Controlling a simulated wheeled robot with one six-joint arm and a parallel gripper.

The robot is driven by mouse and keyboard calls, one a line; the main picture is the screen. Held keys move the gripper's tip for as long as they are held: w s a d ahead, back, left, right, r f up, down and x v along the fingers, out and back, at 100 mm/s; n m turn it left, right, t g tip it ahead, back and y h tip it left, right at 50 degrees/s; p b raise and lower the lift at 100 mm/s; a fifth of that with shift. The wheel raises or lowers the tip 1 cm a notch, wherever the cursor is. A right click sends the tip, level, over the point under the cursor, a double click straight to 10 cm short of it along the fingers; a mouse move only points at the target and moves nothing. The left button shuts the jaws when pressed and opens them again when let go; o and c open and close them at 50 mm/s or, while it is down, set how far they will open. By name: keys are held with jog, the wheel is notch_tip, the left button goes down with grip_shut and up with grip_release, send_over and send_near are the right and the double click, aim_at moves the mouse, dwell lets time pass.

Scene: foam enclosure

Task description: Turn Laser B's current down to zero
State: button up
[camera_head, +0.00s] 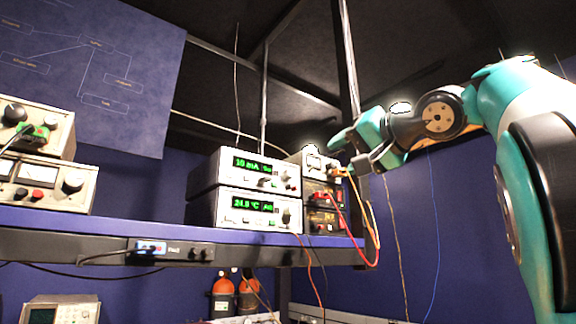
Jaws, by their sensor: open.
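A white instrument (287,186) with a green display reading about 10 mA sits on top of a similar unit (225,222) showing about 24.8 °C. Both stand on the blue shelf. Small knobs show at the right of each front panel. I cannot read a Laser B label on either. My gripper (347,158) is open and seems empty. It is in front of and to the right of the two units, beside a narrow stack of small boxes (312,188). It points left. Whether it touches the boxes cannot be told.
Red and orange cables (373,228) hang from the small boxes below my gripper. More instruments (42,183) stand at the far left of the shelf (120,219). A vertical post (351,70) rises behind my gripper. The shelf between the instrument groups is clear.

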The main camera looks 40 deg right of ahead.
jog(key=r, duration=0.1)
jog(key=p, duration=0.5)
send_near(292, 173)
jog(key=w, duration=0.8)
jog(key=shift+a, duration=0.15)
jog(key=shift+w+f+p, duration=0.1)
jog(key=shift+w+p, duration=0.2)
jog(key=shift+w, duration=0.25)
jog(key=c, duration=0.9)
